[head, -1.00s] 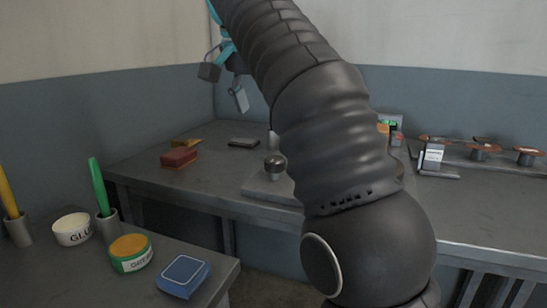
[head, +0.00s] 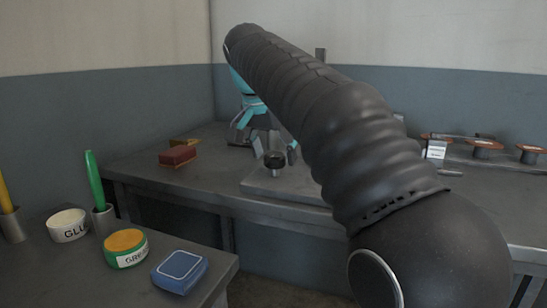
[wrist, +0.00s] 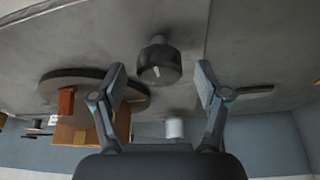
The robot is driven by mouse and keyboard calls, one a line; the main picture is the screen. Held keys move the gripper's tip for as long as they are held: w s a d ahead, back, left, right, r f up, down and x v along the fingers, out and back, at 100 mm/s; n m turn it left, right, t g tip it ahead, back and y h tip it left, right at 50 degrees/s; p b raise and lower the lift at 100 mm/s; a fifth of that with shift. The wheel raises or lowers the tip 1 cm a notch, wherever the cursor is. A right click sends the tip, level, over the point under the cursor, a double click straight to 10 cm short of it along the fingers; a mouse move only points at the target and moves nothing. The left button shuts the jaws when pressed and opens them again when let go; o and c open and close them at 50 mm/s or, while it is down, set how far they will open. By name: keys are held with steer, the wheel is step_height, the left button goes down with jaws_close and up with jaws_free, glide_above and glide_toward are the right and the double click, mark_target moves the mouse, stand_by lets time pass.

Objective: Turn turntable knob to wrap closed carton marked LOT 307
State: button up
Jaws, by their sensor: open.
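The dark round knob (head: 274,158) stands on a short post on a grey base plate (head: 258,186) in the head view. In the wrist view the knob (wrist: 158,68), with a pale mark on its face, lies between my open fingers, apart from both. My gripper (wrist: 160,86) is empty; in the head view it (head: 266,142) is by the knob, partly hidden behind my arm. A brown carton (wrist: 75,132) is at a dark round turntable (wrist: 60,80) in the wrist view. No lot marking is legible on it. My arm hides both in the head view.
A dark red block (head: 177,155) lies left of the knob. Reels (head: 484,146) and a white label card (head: 436,149) stand at the right. The near table holds a glue tub (head: 68,226), a green-and-yellow tub (head: 126,248) and a blue box (head: 180,271).

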steer(key=shift+f, duration=0.15)
steer(key=c, duration=1.2)
steer(key=shift+o, duration=0.2)
steer(key=n+y+p, duration=0.1)
steer(key=n, duration=0.1)
steer(key=n+y+p, duration=0.1)
steer(key=n, duration=0.2)
steer(key=shift+d+n+t, duration=0.2)
steer(key=shift+n+t, duration=0.1)
steer(key=shift+t, duration=0.1)
steer(key=n+y, duration=0.1)
steer(key=n, duration=0.2)
steer(key=n+y+p, duration=0.1)
steer(key=n, duration=0.2)
steer(key=shift+w+g, duration=0.1)
steer(key=shift+g, duration=0.2)
steer(key=n+g+y, duration=0.1)
steer(key=n, duration=0.2)
steer(key=n+y, duration=0.1)
steer(key=n, duration=0.2)
steer(key=shift+w+d+n+g, duration=0.1)
steer(key=shift+n+g, duration=0.2)
steer(key=shift+g, duration=0.1)
steer(key=n+g, duration=0.1)
steer(key=n, duration=0.2)
steer(key=n+g, duration=0.1)
steer(key=n, duration=0.2)
steer(key=shift+g+y, duration=0.3)
steer(key=shift+y, duration=0.1)
